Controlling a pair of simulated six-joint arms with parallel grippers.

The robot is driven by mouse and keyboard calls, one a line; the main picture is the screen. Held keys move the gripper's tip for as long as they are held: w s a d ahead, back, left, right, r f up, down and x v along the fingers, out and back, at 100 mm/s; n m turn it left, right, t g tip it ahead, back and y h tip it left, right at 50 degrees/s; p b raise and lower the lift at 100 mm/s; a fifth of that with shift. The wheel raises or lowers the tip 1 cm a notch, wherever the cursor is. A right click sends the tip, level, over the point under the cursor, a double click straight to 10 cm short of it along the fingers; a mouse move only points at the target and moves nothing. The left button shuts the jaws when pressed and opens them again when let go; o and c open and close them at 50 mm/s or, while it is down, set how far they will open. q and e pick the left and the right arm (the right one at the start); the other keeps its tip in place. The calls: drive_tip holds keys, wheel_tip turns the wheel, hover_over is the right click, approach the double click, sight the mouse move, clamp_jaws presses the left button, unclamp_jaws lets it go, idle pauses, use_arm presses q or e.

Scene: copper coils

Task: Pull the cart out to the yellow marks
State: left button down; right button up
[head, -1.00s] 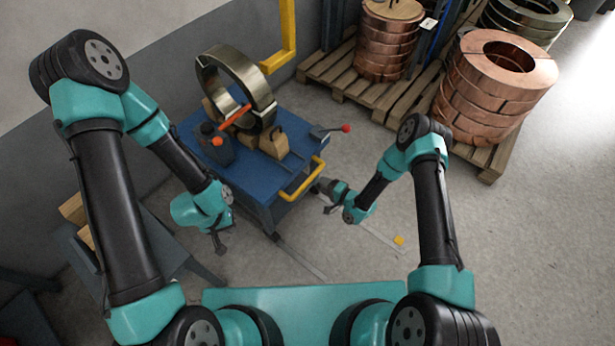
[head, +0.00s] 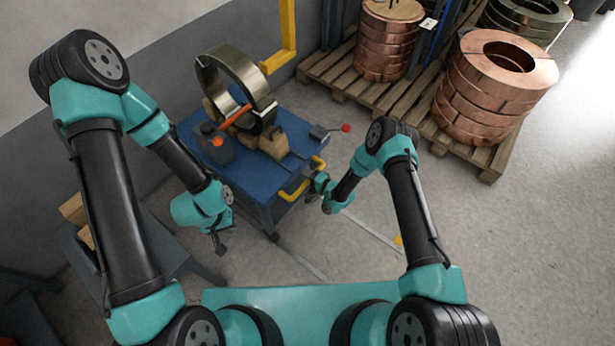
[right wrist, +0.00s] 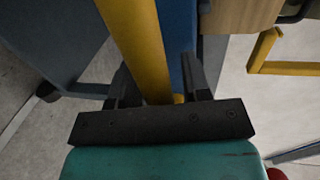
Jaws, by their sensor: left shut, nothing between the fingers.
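The blue cart (head: 258,188) stands left of centre in the head view, with a yellow handle (head: 292,194) on its near right edge. My right gripper (head: 312,178) is at this handle. In the right wrist view the handle bar (right wrist: 138,45) runs between the two spread fingers (right wrist: 158,85), with a gap beside the right finger. My left gripper (head: 220,246) is shut and empty, in front of the cart and apart from it. A yellow mark (head: 398,240) on the floor is partly covered by my right arm.
A large metal coil (head: 262,95) stands on the cart between wooden blocks (head: 272,144). A red-knobbed lever (head: 345,128) sticks out at its right. Copper coils (head: 480,105) sit on pallets (head: 345,75) behind. A side table (head: 150,245) stands left.

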clamp_jaws()
drive_tip(key=shift+s+d, duration=0.1)
drive_tip(key=shift+s, duration=0.05)
idle(0.4)
